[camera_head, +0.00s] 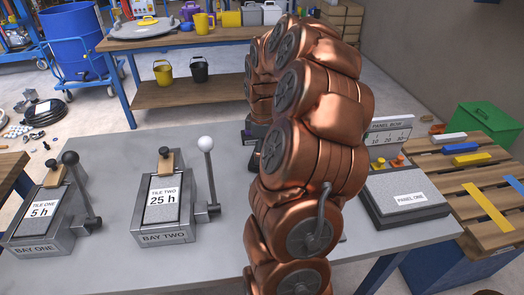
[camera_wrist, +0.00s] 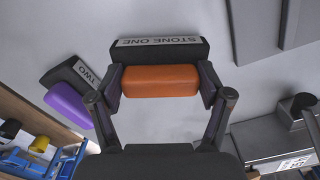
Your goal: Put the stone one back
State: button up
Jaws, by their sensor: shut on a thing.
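Stone one (camera_wrist: 222,50), a dark block with a white "STONE ONE" label and an orange grip (camera_wrist: 160,80), is in the wrist view. My gripper (camera_wrist: 160,86) is shut on the orange grip, a finger at each end. I cannot tell whether stone one touches the grey table (camera_wrist: 60,30) or is held above it. Stone two (camera_wrist: 88,76), a dark block marked "TWO" with a purple grip (camera_wrist: 68,106), lies tilted close by on the left. In the head view my arm hides my gripper and stone one.
On the grey table (camera_head: 120,145) stand bay one (camera_head: 45,242) and bay two (camera_head: 165,237), each with a lever. Panel one (camera_head: 408,199) is on the right, before the panel row sign (camera_head: 391,125). A wooden pallet (camera_head: 450,185) with coloured blocks is beyond it.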

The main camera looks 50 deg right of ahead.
jog(key=shift+f, duration=0.15)
jog(key=shift+f, duration=0.2)
jog(key=o, duration=1.1)
jog(key=shift+c, duration=0.2)
jog(key=shift+r, duration=0.15)
notch_tip(320, 180, up, 12)
jog(key=b, duration=0.1)
dwell(0.3)
